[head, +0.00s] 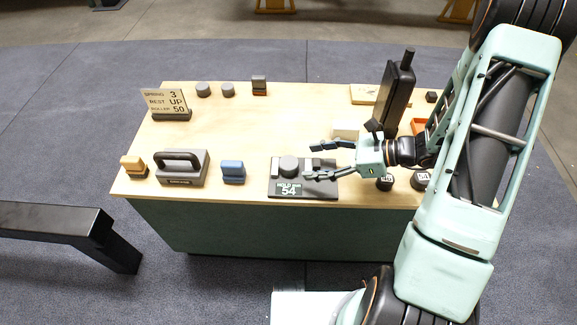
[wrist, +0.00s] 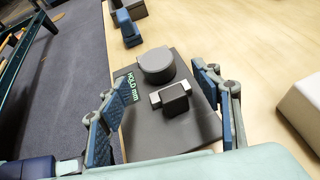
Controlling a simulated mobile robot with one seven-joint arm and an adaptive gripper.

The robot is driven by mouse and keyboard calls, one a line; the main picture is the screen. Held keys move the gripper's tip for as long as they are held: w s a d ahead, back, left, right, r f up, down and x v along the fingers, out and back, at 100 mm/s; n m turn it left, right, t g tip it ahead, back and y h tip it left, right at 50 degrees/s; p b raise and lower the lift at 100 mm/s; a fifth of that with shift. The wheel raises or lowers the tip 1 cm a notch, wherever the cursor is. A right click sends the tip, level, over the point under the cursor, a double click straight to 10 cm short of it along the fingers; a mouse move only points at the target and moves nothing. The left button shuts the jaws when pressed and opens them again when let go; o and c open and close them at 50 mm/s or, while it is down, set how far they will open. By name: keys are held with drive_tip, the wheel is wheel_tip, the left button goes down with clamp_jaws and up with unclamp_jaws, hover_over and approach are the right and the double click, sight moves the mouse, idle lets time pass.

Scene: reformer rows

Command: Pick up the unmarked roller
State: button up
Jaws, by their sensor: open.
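In the wrist view the roller (wrist: 157,62) stands on the far part of the plate (wrist: 150,138), beyond a small dark block with light ends (wrist: 174,98). My gripper (head: 311,161) is open and empty, reaching over the plate from the right. Its fingers (wrist: 160,85) lie to either side of the plate area in the wrist view, with the roller ahead between them. I cannot see contact.
Two grey cylinders (head: 215,90) stand at the back left. Two dark rollers with white labels (head: 403,181) stand right of the plate. The table's middle is clear.

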sight(292, 162)
drive_tip(key=shift+r+b+x, duration=0.15)
drive_tip(key=shift+b+x, duration=0.2)
drive_tip(key=shift+x, duration=1.2)
drive_tip(key=shift+r+b+x, duration=0.1)
drive_tip(key=shift+b+x, duration=0.2)
drive_tip(key=shift+x, duration=1.2)
drive_tip(key=shift+s+a, duration=0.15)
drive_tip(key=shift+a, duration=0.05)
drive_tip(key=shift+c, duration=0.6)
drive_tip(key=c, duration=1.2)
drive_tip(key=shift+r, duration=0.2)
